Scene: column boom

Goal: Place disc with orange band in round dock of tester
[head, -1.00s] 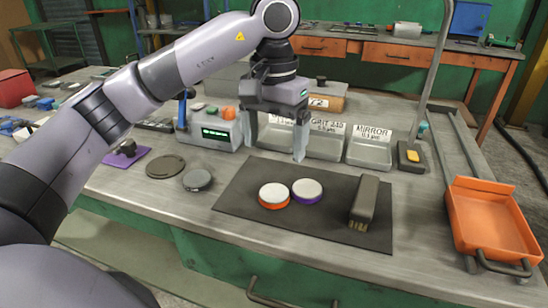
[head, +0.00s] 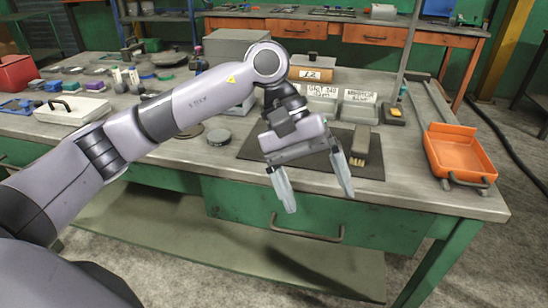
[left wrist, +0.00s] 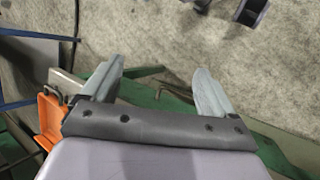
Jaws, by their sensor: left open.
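My left gripper (head: 319,203) is open and empty, in front of the bench's front edge with its fingers pointing down. It also shows open in the left wrist view (left wrist: 160,66), over the floor. The dark mat (head: 256,149) lies behind it on the bench. The orange-band disc and the purple-band disc do not show now; my gripper and wrist cover that part of the mat. The tester with its round dock is hidden behind my left arm. My right gripper is not in view.
A dark brush (head: 361,144) lies on the mat's right part. An orange tray (head: 432,160) stands at the bench's right end. A grey puck (head: 219,136) lies left of the mat. Labelled bins (head: 359,112) stand behind. A green drawer front (head: 235,205) is below the edge.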

